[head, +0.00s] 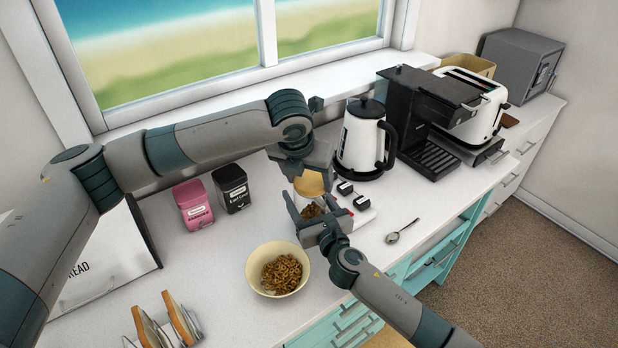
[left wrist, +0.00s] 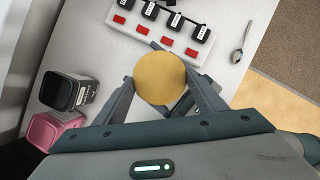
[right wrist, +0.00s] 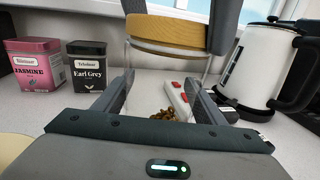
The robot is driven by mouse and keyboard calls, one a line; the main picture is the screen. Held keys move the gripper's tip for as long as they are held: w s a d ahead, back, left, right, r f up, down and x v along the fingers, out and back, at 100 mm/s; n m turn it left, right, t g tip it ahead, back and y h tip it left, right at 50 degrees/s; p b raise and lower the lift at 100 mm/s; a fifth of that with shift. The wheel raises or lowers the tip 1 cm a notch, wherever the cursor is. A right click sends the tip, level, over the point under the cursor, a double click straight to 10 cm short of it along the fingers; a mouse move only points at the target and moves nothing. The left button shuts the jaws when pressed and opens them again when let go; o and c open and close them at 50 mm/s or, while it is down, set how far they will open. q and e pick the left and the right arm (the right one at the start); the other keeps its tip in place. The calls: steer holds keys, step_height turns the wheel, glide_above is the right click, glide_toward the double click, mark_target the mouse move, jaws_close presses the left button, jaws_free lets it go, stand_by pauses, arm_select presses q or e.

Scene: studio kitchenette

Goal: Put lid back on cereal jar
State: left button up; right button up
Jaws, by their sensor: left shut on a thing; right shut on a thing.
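The round wooden lid (head: 309,184) is held flat in my left gripper (head: 308,174), directly above the jar; in the left wrist view the lid (left wrist: 160,78) sits between the two fingers. The clear glass cereal jar (head: 312,208) stands upright on the counter with some brown cereal low inside. My right gripper (head: 318,219) is shut around the jar's sides. In the right wrist view the lid (right wrist: 165,34) is over the jar's mouth, and cereal (right wrist: 163,115) shows through the glass. I cannot tell whether the lid touches the rim.
A bowl of cereal (head: 278,270) stands in front of the jar. Pink (head: 192,204) and black (head: 232,188) tea tins are to the left. A power strip (head: 355,198) lies close on the right, with a kettle (head: 362,142) behind and a spoon (head: 402,231) beyond.

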arm_select(q)
steer(key=shift+s+a+f, duration=0.1)
steer(key=shift+a+f, duration=0.3)
steer(key=shift+f, duration=0.45)
stand_by(0.6)
steer(key=shift+r, duration=0.35)
stand_by(0.8)
steer(key=shift+r, duration=0.1)
stand_by(0.5)
steer(key=shift+a+f, duration=0.1)
steer(key=shift+f, duration=0.35)
stand_by(0.6)
steer(key=shift+c, duration=0.8)
steer(key=o, duration=0.9)
steer(key=shift+w+d, duration=0.25)
steer(key=shift+w, duration=0.05)
steer(key=shift+r, duration=0.1)
